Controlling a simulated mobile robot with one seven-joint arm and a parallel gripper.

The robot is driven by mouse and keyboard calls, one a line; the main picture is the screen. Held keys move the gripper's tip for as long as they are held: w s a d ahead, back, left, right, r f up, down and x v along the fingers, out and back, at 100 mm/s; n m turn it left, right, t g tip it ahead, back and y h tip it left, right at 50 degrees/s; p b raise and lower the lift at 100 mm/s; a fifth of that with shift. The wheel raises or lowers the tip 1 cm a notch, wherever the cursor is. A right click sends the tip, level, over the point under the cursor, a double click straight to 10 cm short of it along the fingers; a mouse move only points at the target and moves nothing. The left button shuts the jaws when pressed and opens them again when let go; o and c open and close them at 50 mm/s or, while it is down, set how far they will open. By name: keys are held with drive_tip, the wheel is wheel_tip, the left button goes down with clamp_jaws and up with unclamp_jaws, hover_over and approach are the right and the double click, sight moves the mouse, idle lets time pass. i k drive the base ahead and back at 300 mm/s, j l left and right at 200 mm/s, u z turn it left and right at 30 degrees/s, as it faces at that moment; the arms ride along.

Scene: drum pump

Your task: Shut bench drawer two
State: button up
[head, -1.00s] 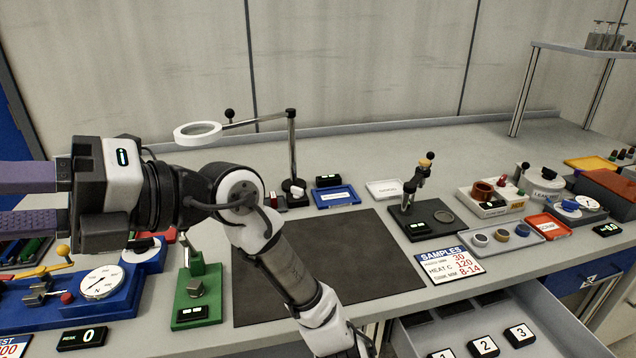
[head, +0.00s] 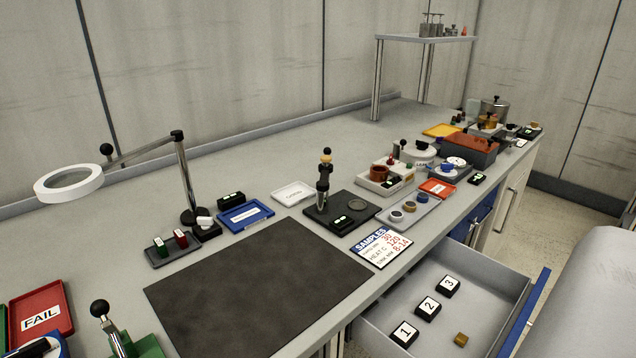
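An open bench drawer (head: 478,265) is pulled out from the bench front at the lower right of the head view. Its blue front panel (head: 526,315) stands well away from the bench. Inside lie black blocks numbered 1 (head: 405,333), 2 (head: 428,307) and 3 (head: 449,286), and a small brown-yellow block (head: 460,340). No number on the drawer itself can be read. My gripper is out of view.
The bench top carries a dark mat (head: 258,285), a samples card (head: 381,247), a ring lamp (head: 70,183), a red FAIL tray (head: 40,312) and several small trays and devices. A large pale grey rounded shape fills the lower right, beside the drawer front. A blue closed front (head: 470,222) lies beyond the drawer.

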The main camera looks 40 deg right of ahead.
sight(493, 303)
drive_tip(key=j+z, duration=0.1)
drive_tip(key=z, duration=0.4)
drive_tip(key=j+z, duration=0.1)
drive_tip(key=z, duration=0.35)
drive_tip(key=j+z, duration=0.1)
drive_tip(key=z, duration=0.4)
drive_tip(key=k+j+z, duration=0.1)
drive_tip(key=z, duration=0.85)
drive_tip(key=k+j, duration=0.15)
drive_tip(key=k, duration=0.3)
drive_tip(key=i+l, duration=0.15)
drive_tip(key=i, duration=0.25)
